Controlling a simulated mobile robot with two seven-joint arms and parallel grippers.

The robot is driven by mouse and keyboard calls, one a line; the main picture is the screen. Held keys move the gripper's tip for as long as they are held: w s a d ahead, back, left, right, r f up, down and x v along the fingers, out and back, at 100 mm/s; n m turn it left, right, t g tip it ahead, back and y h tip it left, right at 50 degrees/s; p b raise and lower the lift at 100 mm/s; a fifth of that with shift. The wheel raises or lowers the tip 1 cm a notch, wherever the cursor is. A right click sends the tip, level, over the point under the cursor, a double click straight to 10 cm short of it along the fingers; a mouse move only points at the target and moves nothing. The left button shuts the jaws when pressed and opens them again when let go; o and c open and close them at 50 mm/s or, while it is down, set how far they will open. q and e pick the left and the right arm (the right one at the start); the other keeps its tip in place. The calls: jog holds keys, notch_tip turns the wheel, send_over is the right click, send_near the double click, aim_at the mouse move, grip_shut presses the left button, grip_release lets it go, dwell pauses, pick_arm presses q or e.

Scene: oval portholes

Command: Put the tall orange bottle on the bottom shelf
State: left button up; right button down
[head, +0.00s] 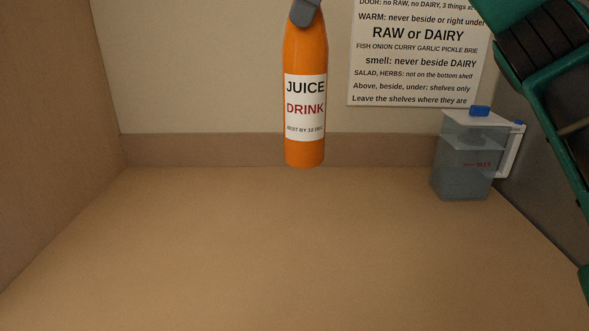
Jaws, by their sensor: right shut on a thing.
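The tall orange bottle (305,110) is upright near the top middle of the head view. Its white label reads JUICE DRINK, with a best-by line below. My right gripper (305,12) shows only as a dark grey part at the bottle's upper end, cut off by the top edge of the picture. It is shut on the bottle. The bottle's base appears clear of the tan surface, with no contact shadow under it. My green right arm comes in at the right edge. My left gripper is not in view, and no shelf can be made out for certain.
A lidded water jug (463,160) with a white handle stands at the back right of the tan surface (290,250). A printed notice (418,55) with storage rules hangs on the back wall. A brown side wall (45,130) bounds the left. The surface's middle and front are bare.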

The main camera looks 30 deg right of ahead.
aim_at(307, 50)
notch_tip(307, 50, down, 6)
jog(key=b, duration=0.3)
jog(key=shift+s+r, duration=0.1)
jog(key=shift+s, duration=0.05)
notch_tip(307, 50, down, 8)
jog(key=b, duration=0.3)
jog(key=shift+f, duration=0.25)
jog(key=shift+f+b, duration=0.35)
jog(key=shift+f, duration=0.4)
notch_tip(307, 50, down, 4)
jog(key=shift+r+b, duration=0.1)
jog(key=shift+b, duration=0.4)
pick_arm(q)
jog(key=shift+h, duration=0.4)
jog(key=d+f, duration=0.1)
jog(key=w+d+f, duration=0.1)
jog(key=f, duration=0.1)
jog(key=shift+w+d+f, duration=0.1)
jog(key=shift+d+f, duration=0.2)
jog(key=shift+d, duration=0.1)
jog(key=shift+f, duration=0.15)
pick_arm(e)
jog(key=shift+c, duration=2.1)
grip_release()
